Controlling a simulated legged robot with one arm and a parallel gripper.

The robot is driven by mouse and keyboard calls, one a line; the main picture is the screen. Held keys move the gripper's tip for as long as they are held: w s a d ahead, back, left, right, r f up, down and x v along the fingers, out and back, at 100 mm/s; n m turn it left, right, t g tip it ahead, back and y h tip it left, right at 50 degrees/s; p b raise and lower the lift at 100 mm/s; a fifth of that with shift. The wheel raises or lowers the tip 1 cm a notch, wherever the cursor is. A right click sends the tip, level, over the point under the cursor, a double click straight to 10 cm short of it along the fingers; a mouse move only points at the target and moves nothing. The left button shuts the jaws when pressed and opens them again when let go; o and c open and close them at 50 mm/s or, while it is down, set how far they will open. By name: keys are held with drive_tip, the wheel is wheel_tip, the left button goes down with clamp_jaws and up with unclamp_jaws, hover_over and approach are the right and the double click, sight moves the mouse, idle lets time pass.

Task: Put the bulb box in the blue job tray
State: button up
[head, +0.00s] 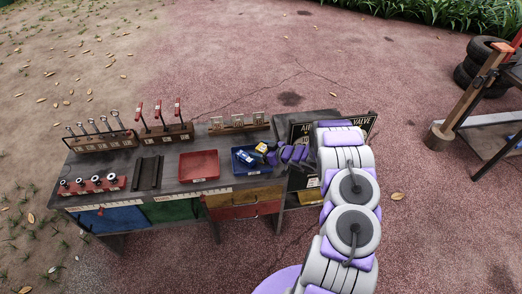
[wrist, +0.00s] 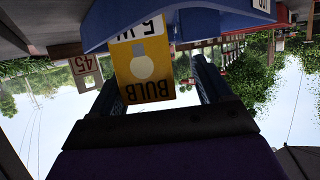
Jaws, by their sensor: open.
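The bulb box (head: 262,147) is small and yellow and shows at the right part of the blue job tray (head: 236,169) in the head view. In the wrist view, which is upside down, the bulb box (wrist: 143,66) shows its bulb picture and lettering between the two fingers of my gripper (wrist: 158,88). The fingers are apart, with a gap on the right side of the box. The tray's blue wall (wrist: 195,20) is just beyond the box. My gripper (head: 274,155) is at the tray's right side. I cannot tell whether the box rests on anything inside the tray.
A blue item (head: 245,157) lies in the blue tray. A red tray (head: 199,166) stands to its left on the bench (head: 165,185). Racks of tools (head: 166,132) line the back. A dark valve sign board (head: 362,122) is behind my arm. Tires (head: 482,62) stand far right.

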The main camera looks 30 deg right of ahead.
drive_tip(key=p+v, duration=0.3)
drive_tip(key=v, duration=0.9)
drive_tip(key=shift+d, duration=0.25)
drive_tip(key=shift+f, duration=0.1)
